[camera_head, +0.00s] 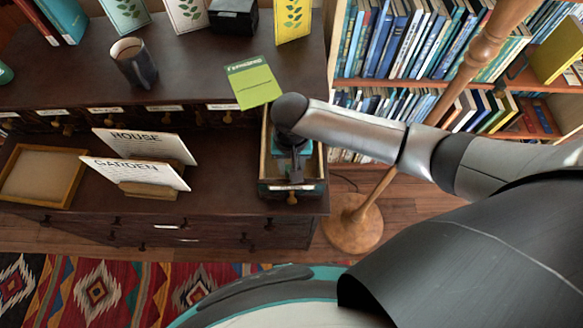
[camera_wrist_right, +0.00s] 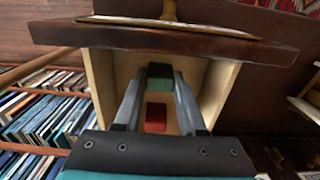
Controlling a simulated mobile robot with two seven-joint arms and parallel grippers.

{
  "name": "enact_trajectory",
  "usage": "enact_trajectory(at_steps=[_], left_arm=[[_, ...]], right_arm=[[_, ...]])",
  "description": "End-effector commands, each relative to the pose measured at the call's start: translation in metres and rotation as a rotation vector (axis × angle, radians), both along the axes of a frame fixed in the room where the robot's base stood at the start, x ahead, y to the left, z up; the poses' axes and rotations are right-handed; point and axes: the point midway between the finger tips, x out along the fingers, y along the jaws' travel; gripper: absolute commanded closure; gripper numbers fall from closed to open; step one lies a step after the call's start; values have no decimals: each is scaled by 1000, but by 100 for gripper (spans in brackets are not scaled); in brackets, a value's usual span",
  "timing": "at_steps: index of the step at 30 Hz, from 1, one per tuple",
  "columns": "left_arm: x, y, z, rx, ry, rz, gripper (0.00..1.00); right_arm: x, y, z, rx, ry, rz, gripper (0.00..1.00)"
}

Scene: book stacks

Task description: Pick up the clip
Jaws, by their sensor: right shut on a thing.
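My right gripper (camera_head: 291,168) reaches down into a small open drawer (camera_head: 291,190) at the right end of the dark cabinet. In the right wrist view its two fingers (camera_wrist_right: 160,88) are closed on a small dark green block-like piece (camera_wrist_right: 160,72), which looks like the clip. A red piece (camera_wrist_right: 156,116) shows between the fingers, nearer the palm. I cannot tell whether it is part of the same thing or lies on the drawer floor. The drawer's pale wooden walls (camera_wrist_right: 222,80) stand on both sides of the fingers. My left gripper is not in view.
A yellow-green card (camera_head: 252,83) lies on the cabinet top above the drawer. A dark mug (camera_head: 134,62), signs reading HOUSE and GARDEN (camera_head: 136,172) and a wooden tray (camera_head: 42,175) stand to the left. A wooden pole stand (camera_head: 354,225) and bookshelves are to the right.

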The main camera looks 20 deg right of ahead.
Motion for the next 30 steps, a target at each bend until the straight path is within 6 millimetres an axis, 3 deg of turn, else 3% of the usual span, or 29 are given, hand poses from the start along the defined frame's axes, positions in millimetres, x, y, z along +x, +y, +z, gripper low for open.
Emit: enact_trajectory(at_steps=[7,20,26,30], left_arm=[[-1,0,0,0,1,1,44],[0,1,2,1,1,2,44],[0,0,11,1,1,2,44],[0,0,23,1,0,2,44]], right_arm=[[0,0,0,0,0,0,100],[0,0,4,0,0,0,100],[0,0,28,2,-2,0,100],[1,1,62,3,-3,0,100]])
